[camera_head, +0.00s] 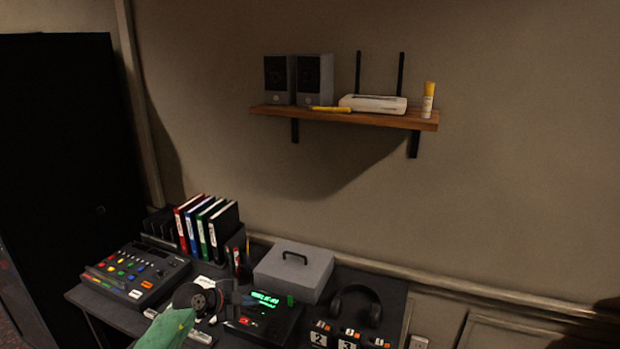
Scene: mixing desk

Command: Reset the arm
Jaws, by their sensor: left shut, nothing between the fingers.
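My left arm (169,329), with a green link and a dark round wrist, comes in at the bottom of the head view. My left gripper (240,298) is small and dark here, and its fingers are shut and empty. It shows in front of the desk, just left of a black device with a glowing green display (264,300). I cannot tell how high it is above the desk. My right gripper is not in view.
A mixing console (137,272) stands on the desk's left. Several binders (207,224), a grey box (293,271), headphones (356,304) and numbered blocks (348,339) crowd the desk. A wall shelf (340,116) holds speakers (298,79), a router (373,103) and a yellow-capped bottle (428,99).

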